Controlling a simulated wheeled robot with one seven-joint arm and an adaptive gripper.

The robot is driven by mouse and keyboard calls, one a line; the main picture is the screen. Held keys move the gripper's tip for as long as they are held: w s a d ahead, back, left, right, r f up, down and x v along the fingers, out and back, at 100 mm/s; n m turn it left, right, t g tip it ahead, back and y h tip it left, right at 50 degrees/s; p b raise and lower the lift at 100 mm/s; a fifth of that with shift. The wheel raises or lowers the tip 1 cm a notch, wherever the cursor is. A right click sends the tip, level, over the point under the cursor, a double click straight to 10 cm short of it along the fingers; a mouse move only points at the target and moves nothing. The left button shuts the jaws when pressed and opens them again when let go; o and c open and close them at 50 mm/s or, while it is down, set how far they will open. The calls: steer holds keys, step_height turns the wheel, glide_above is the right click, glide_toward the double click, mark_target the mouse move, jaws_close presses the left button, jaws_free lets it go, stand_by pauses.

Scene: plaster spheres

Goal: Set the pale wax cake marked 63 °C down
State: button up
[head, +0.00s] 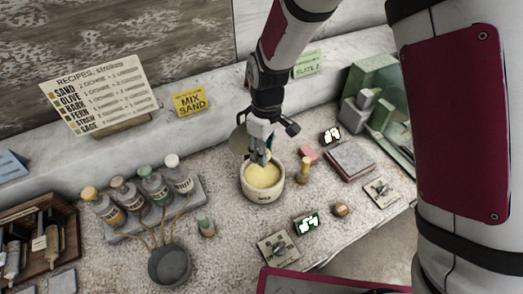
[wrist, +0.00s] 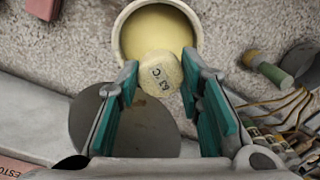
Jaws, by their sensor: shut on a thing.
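The pale wax cake (wrist: 160,73) is a small round block with "63 °C" on its face. It sits between the teal-padded fingertips of my gripper (wrist: 158,85), which is shut on it. In the wrist view it overlaps the near side of a white pot (wrist: 119,32) holding pale yellow stuff. In the head view my gripper (head: 260,157) is over the far part of this pot (head: 262,196). The cake cannot be made out clearly there. I cannot tell whether it touches the pot's contents.
Several capped bottles (head: 163,187) stand in a rack at the left, with a grey bowl (head: 170,265) in front. A small grey-green bottle (head: 206,226) stands left of the pot. Small displays (head: 307,223) and a slab (head: 351,160) lie to the right.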

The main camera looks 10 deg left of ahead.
steer(key=b, duration=0.2)
glide_above(263, 177)
steer(key=shift+w+f, duration=0.15)
steer(key=shift+f, duration=2.65)
steer(key=shift+f+b, duration=0.3)
steer(key=shift+f, duration=1.55)
steer(key=o, duration=1)
steer(key=shift+r+p, duration=0.65)
steer(key=shift+r, duration=1.3)
